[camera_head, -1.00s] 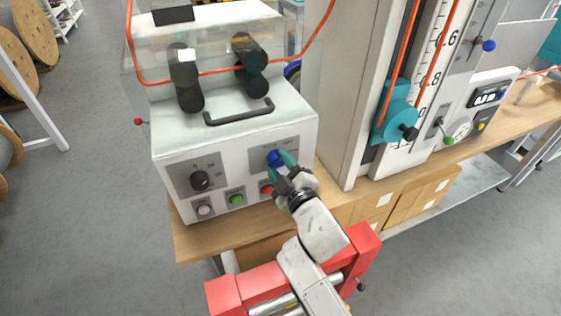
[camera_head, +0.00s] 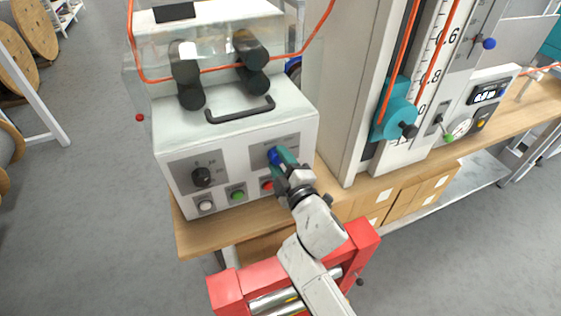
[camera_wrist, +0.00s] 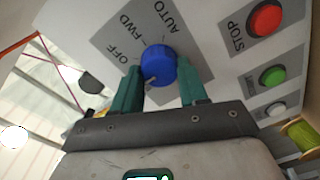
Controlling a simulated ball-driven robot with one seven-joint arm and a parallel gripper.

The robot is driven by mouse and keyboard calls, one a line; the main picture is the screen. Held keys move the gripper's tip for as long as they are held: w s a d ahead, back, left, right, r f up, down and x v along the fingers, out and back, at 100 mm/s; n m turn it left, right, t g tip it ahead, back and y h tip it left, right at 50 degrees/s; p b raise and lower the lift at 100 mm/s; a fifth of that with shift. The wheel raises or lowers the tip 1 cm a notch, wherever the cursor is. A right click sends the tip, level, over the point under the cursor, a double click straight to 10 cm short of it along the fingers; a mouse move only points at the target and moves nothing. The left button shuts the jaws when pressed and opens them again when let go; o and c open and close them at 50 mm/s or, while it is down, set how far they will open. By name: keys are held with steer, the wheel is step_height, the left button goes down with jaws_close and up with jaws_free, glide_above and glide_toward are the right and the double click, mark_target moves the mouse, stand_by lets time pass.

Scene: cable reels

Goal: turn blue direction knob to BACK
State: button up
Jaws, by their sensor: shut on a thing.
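The blue direction knob (camera_head: 273,156) is on the right-hand grey plate on the front of the white control box (camera_head: 240,130). In the wrist view the blue knob (camera_wrist: 159,65) has the labels OFF, FWD and AUTO around its far side; no BACK label is visible there. A small pale mark shows at the knob's lower-left edge. My gripper (camera_head: 279,156) is shut on the knob, with one green finger on each side of it. The fingers and the gripper body hide the plate on the near side.
A red STOP button (camera_wrist: 265,18), a green button (camera_wrist: 272,75) and a white button (camera_wrist: 274,109) sit close to the gripper. A black knob (camera_head: 202,177) is farther left on the box. A column with a scale (camera_head: 435,70) stands to the right.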

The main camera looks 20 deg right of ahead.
steer(key=o, duration=1.1)
steer(key=shift+c, duration=0.2)
steer(key=s+b, duration=0.1)
steer(key=s, duration=1)
steer(key=shift+r, duration=0.15)
steer(key=shift+w+d, duration=0.1)
steer(key=s+d+f+m+g+h, duration=0.3)
steer(key=s+d+f+m+g, duration=0.5)
steer(key=f, duration=0.3)
steer(key=s+f+m+g+y, duration=0.1)
steer(key=s+f+m+g, duration=0.2)
steer(key=s, duration=0.6)
steer(key=s+f+m+g+y, duration=0.1)
steer(key=s+f+m+g, duration=0.2)
steer(key=s, duration=0.7)
steer(key=g, duration=0.2)
steer(key=shift+s+g, duration=0.25)
steer(key=shift+g, duration=0.05)
